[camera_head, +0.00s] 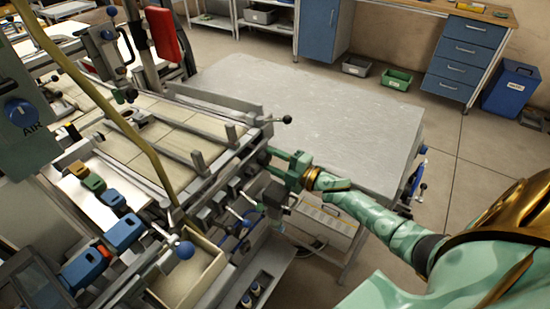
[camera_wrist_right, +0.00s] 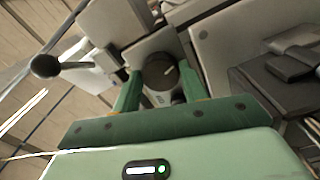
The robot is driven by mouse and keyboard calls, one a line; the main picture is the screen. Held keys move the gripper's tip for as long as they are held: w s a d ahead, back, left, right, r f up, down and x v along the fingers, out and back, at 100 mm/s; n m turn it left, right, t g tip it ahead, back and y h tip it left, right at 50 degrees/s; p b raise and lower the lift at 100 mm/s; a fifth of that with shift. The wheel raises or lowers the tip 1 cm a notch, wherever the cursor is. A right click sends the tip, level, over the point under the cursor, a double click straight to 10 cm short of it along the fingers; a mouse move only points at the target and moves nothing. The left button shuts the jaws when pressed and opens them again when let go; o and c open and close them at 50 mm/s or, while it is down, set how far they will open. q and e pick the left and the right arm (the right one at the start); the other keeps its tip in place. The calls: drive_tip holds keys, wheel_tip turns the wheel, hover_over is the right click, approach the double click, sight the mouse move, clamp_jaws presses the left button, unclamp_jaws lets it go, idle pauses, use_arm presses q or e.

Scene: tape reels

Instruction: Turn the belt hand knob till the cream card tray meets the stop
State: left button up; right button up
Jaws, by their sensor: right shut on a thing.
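My right gripper (camera_head: 277,161) reaches the right side of the belt machine (camera_head: 200,170) in the head view. In the right wrist view its two green fingers (camera_wrist_right: 159,84) stand on either side of a dark round knob (camera_wrist_right: 158,71) with a white mark on its face, and are shut on it. In the head view the gripper hides the knob. A cream-lined open tray (camera_head: 190,278) is at the machine's near end; I cannot tell whether it is the card tray. I cannot pick out the stop. My left gripper is not in view.
A ball-ended lever (camera_wrist_right: 48,66) is close left of the gripper in the wrist view. A large bare grey table (camera_head: 320,105) stands beyond my right arm. A yellow hose (camera_head: 95,95) crosses the machine. Blue-knobbed levers (camera_head: 185,250) stick out at its near side.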

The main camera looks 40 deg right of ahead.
drive_tip(key=m+p, duration=0.1)
drive_tip(key=m, duration=0.3)
drive_tip(key=shift+p, duration=0.35)
drive_tip(key=shift+f+m+p, duration=0.1)
drive_tip(key=shift+m+p, duration=0.35)
drive_tip(key=shift+m, duration=1.35)
drive_tip(key=o, duration=1)
drive_tip(key=p+v, duration=0.2)
drive_tip(key=v, duration=1.4)
drive_tip(key=shift+s, duration=0.2)
drive_tip(key=shift+f, duration=0.1)
